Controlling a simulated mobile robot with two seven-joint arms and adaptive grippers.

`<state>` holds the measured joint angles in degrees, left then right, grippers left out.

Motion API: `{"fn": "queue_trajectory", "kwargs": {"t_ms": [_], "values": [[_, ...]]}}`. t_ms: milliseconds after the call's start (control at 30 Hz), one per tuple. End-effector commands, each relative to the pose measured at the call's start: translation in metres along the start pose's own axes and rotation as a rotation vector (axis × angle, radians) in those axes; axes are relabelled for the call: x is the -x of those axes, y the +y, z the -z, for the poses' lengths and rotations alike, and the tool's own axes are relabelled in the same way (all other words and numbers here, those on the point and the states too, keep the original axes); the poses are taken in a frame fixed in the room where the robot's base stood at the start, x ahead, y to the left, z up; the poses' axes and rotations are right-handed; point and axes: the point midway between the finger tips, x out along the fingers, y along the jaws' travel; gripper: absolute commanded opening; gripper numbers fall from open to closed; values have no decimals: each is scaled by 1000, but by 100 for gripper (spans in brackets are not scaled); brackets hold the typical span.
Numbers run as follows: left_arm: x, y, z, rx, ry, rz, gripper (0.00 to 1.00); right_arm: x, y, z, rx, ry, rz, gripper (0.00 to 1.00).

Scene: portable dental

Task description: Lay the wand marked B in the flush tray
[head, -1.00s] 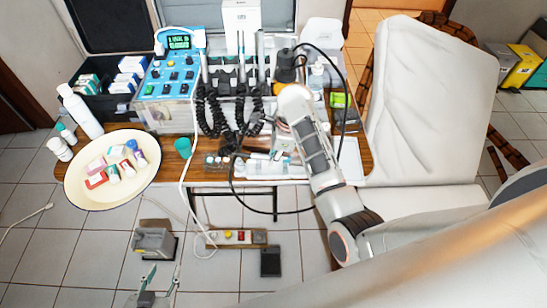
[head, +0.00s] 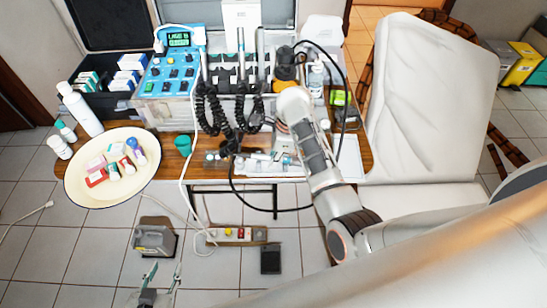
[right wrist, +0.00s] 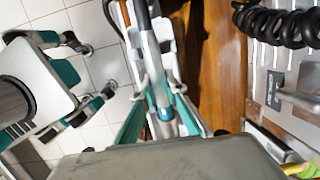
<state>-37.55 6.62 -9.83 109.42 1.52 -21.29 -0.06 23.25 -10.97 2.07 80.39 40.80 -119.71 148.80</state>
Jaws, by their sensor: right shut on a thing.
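My right gripper (right wrist: 160,108) is shut on a metallic wand (right wrist: 155,75) with a blue ring near its lower end. No letter on it is readable. In the head view my right arm hides most of this gripper, above the front of the table. Two upright wands (head: 240,50) stand in the dental unit; their marks are too small to read. A flat white tray (head: 351,158) lies on the table to the right of my right arm; I cannot tell if it is the flush tray. My left gripper (head: 163,276) is open and empty, low over the floor.
A cream oval dish (head: 82,190) with several small boxes and a bottle is at the left. A teal cup (head: 183,145) stands near the table's front edge. A white chair (head: 425,110) stands at the right.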

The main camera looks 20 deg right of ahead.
Motion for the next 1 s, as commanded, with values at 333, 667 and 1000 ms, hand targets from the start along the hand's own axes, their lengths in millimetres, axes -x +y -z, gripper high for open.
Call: {"fn": "queue_trajectory", "kwargs": {"t_ms": [333,667,1000], "values": [[-1,-4,0,-13,2,0,40,-2,0,1,0,0,0,0],[-1,-3,1,-9,2,0,40,-2,0,1,0,0,0,32],[0,2,1,5,1,0,40,1,0,0,0,-1,0,32]]}}
